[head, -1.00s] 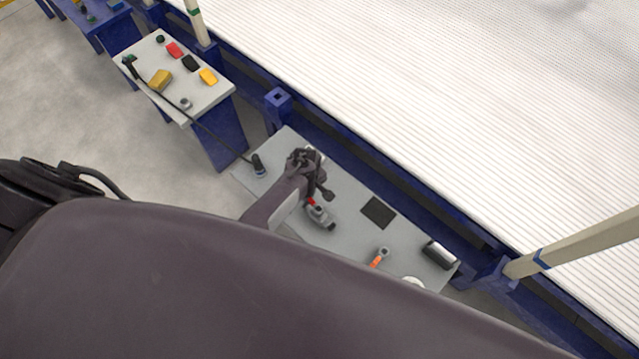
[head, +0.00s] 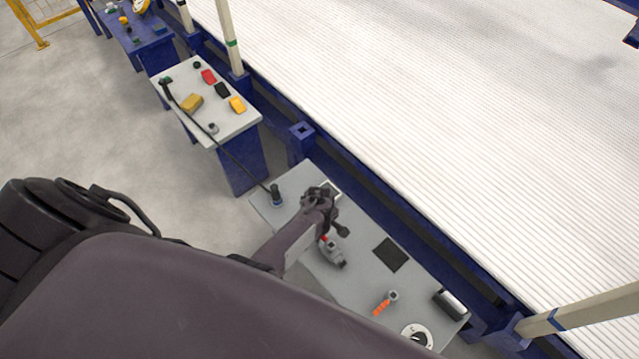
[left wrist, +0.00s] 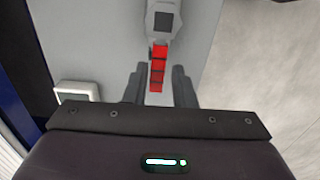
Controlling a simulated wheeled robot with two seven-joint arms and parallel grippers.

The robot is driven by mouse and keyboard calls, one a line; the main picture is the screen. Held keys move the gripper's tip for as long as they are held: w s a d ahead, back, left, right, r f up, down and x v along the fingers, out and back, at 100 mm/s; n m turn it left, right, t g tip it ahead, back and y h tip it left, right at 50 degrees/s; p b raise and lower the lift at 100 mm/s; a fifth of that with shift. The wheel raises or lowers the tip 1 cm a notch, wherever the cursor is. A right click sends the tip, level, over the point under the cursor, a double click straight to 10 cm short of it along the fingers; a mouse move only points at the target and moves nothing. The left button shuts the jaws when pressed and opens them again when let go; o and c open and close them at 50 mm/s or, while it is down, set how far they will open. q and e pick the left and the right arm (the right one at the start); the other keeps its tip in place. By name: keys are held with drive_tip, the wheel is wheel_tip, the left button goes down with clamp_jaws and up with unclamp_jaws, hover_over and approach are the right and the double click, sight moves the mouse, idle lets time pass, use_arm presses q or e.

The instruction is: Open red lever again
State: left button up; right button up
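The red lever (left wrist: 157,68) sticks out from a grey valve-like body (left wrist: 163,20) in the left wrist view. In the head view the red lever (head: 323,240) is a small red spot on the same body (head: 334,253), partly hidden by my left gripper (head: 340,229). In the left wrist view my left gripper (left wrist: 156,74) is open. Its two dark fingers stand one on each side of the lever, with gaps visible on both sides. My right gripper is not in view.
The grey panel (head: 360,285) also carries an orange handle (head: 385,303), a black square (head: 391,255), a round white dial (head: 404,333) and a black-and-silver part (head: 451,304). A blue frame runs along its back edge. A second table (head: 195,125) stands at upper left.

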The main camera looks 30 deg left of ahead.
use_arm(q)
drive_tip(key=shift+o, duration=0.9)
drive_tip(key=shift+r, duration=0.1)
wheel_tip(320, 180, up, 6)
drive_tip(key=shift+r+p, duration=0.25)
drive_tip(key=shift+p, duration=0.65)
drive_tip(key=shift+r, duration=0.6)
